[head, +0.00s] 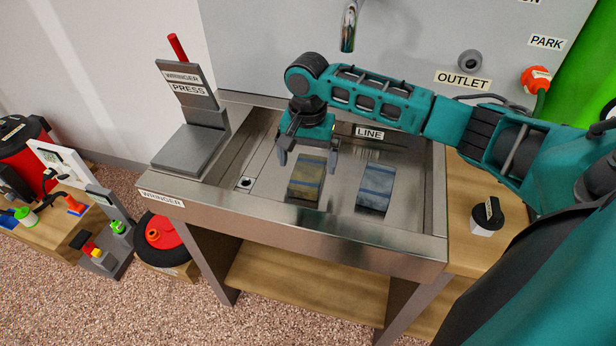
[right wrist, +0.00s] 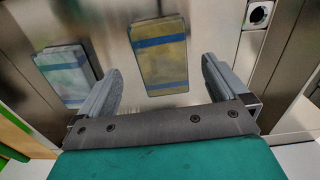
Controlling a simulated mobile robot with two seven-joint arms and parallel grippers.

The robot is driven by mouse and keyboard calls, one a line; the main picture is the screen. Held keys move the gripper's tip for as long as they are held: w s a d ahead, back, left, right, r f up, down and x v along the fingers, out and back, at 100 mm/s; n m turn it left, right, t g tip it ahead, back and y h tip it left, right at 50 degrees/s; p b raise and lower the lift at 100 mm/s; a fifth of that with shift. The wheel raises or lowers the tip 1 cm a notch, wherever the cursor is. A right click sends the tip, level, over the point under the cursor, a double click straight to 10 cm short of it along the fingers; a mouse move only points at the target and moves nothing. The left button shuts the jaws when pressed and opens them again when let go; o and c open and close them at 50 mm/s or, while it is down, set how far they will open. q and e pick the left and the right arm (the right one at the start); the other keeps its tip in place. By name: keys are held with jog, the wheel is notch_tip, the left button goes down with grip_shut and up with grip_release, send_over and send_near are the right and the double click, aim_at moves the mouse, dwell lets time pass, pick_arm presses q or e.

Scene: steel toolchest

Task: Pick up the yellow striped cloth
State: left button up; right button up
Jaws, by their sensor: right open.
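The yellow striped cloth (head: 306,178) lies flat in the steel sink tray, yellowish with blue stripes. In the right wrist view the yellow cloth (right wrist: 160,58) lies ahead of the fingers, roughly between them. My right gripper (head: 308,160) is open and empty, above the tray at the cloth's far edge. It also shows in the right wrist view (right wrist: 160,85) with its two fingers wide apart. A second cloth, grey-blue with blue stripes (head: 375,188), lies to the right of the yellow one. My left gripper is not in view.
The steel tray (head: 310,228) has a raised rim. A wringer press (head: 190,145) stands on its left. A tap (head: 348,28) hangs over the back. A black knob (head: 488,218) sits on the wood at right.

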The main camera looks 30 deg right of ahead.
aim_at(307, 174)
jog(key=f, duration=0.3)
jog(key=f+b, duration=0.1)
jog(key=f, duration=0.1)
jog(key=shift+w+d, duration=0.15)
jog(key=shift+w, duration=0.1)
jog(key=shift+c, duration=0.5)
jog(key=shift+r, duration=0.1)
jog(key=c, duration=1)
